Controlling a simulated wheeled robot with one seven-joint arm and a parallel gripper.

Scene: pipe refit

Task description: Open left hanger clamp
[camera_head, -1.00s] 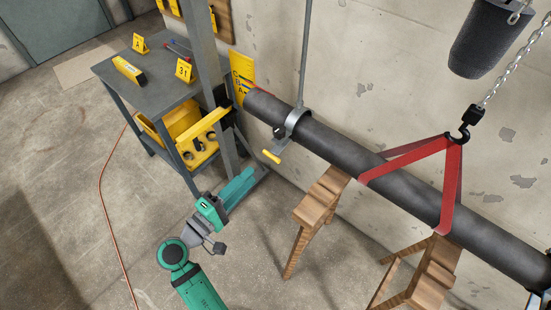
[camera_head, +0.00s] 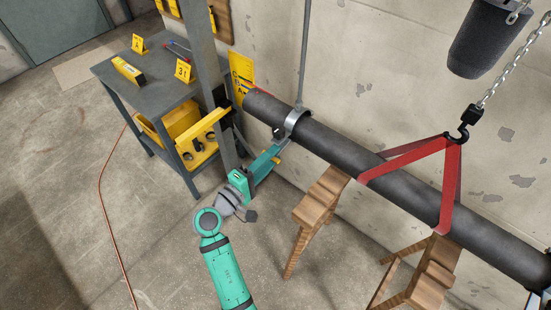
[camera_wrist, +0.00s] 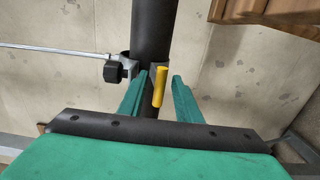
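The left hanger clamp (camera_head: 293,121) is a grey metal ring around the dark pipe (camera_head: 345,150), hung from a thin rod on the wall side. In the wrist view the clamp (camera_wrist: 129,66) shows with a dark knob, and its yellow handle (camera_wrist: 160,87) stands between my fingers. My gripper (camera_head: 276,154) is at the clamp's lower side in the head view and covers most of the handle. In the wrist view my gripper (camera_wrist: 160,80) is open, with a gap on each side of the handle.
A red sling (camera_head: 452,185) on a hook and chain goes around the pipe at right. Wooden sawhorses (camera_head: 322,198) stand below the pipe. A grey post (camera_head: 208,70) and a workbench (camera_head: 150,90) are at left. The floor at lower left is mostly clear.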

